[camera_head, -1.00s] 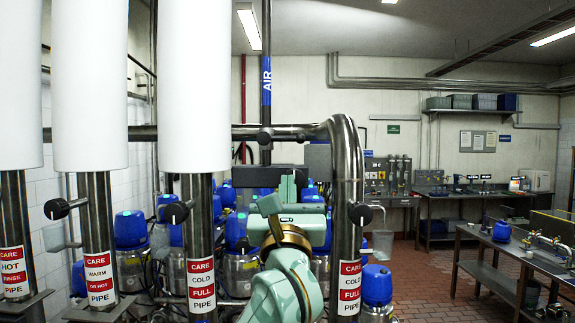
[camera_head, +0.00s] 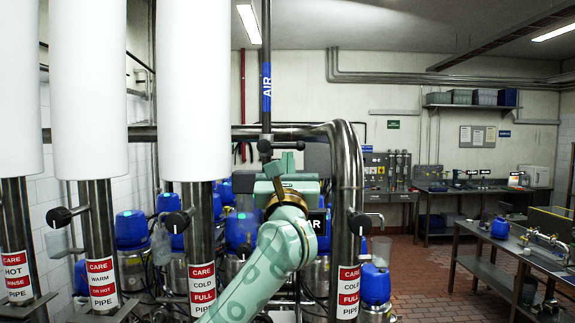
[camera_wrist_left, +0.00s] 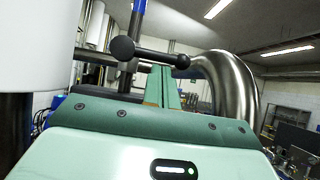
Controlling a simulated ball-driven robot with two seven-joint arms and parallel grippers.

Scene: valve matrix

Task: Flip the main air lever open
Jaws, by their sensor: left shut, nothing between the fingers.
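The main air lever (camera_head: 283,145) is a black handle on a dark round valve body, on the vertical pipe with the blue AIR label (camera_head: 267,88). The handle points sideways to the right, across the pipe. In the left wrist view the lever (camera_wrist_left: 155,54) runs right from its round hub to a knob at its end. My left gripper (camera_head: 287,160) is shut and empty, fingers pointing up just below the handle. In the left wrist view its green fingers (camera_wrist_left: 165,85) end close under the handle; I cannot tell if they touch. My right gripper is not in view.
A thick steel pipe (camera_head: 346,175) bends down just right of the lever. White-wrapped pipes (camera_head: 194,90) with CARE signs stand close on the left. Blue-topped containers (camera_head: 130,228) sit behind and below. Benches (camera_head: 490,260) stand farther right, with open tiled floor before them.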

